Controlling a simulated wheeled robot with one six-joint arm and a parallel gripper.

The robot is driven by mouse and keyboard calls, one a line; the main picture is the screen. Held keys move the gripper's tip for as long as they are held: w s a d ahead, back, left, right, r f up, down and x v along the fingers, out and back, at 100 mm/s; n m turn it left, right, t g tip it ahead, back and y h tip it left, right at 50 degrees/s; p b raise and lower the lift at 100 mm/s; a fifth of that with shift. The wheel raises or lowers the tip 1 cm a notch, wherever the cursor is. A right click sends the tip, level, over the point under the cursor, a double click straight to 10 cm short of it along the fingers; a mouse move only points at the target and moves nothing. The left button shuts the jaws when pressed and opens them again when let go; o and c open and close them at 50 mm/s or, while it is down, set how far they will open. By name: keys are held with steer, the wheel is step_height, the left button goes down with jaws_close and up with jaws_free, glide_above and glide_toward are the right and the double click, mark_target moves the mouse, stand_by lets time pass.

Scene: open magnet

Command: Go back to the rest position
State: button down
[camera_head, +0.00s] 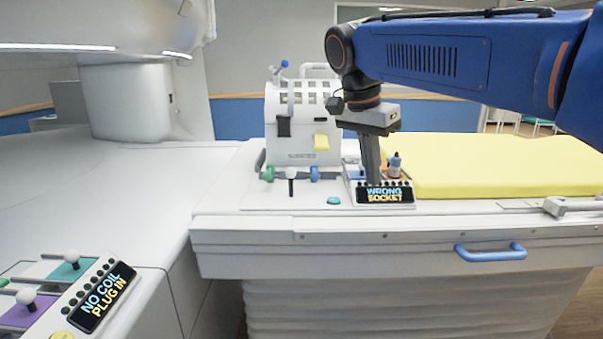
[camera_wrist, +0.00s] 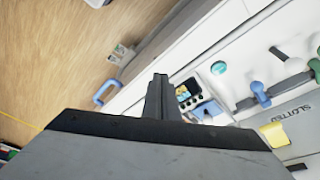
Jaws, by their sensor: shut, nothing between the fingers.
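My gripper (camera_head: 372,182) points straight down at the end of my blue arm in the head view, with its fingers together and nothing between them. Its tip is in front of a small panel with a display (camera_head: 384,195) that reads "WRONG SOCKET". In the wrist view the shut fingers (camera_wrist: 160,82) point toward the panel with the same display (camera_wrist: 184,93), partly hidden by them. I cannot tell whether the fingertips touch the panel.
A white slotted coil unit (camera_head: 300,115) stands on the patient table, left of my gripper. Coloured knobs and a teal button (camera_head: 333,201) lie in front of it. A yellow mat (camera_head: 500,165) is at right. A blue handle (camera_head: 490,252) juts from the table's front. A console display (camera_head: 104,297) reads "NO COIL PLUG IN".

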steer(key=s+d+f+n+t+y, duration=0.1)
steer(key=s+d+f+n, duration=0.4)
steer(key=s+f, duration=0.6)
steer(key=s+d+f+n+t+y, duration=0.1)
steer(key=s+d+f+n+t, duration=0.1)
steer(key=s+d+f+n, duration=0.3)
steer(key=s+d+f, duration=0.4)
steer(key=s+f, duration=0.3)
steer(key=f, duration=0.3)
steer(key=shift+n+y, duration=0.3)
steer(key=shift+s, duration=0.1)
